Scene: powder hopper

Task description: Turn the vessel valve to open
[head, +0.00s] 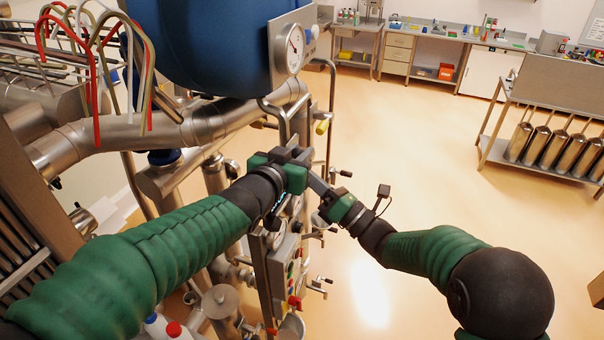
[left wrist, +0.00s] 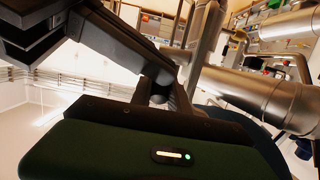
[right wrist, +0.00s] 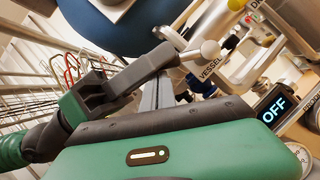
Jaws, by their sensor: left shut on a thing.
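My left gripper (head: 299,165) is at the steel pipework below the blue vessel. It is shut, apparently on the vessel valve's handle, which is mostly hidden. In the right wrist view, a pale handle end (right wrist: 207,51) shows by the dark finger of my left gripper (right wrist: 165,58), above a label reading VESSEL (right wrist: 211,68). My right gripper (head: 318,186) is just right of and below the left one, with its fingers close to it. Whether the right jaws are shut is unclear. The valve's angle cannot be read.
The blue vessel (head: 205,40) with a round gauge (head: 294,48) hangs above. A display (right wrist: 274,110) reads OFF. A control panel (head: 286,262) is below the grippers. Colored hooks (head: 95,75) hang at upper left. Open floor (head: 415,130) lies right, with a cart of steel canisters (head: 555,140).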

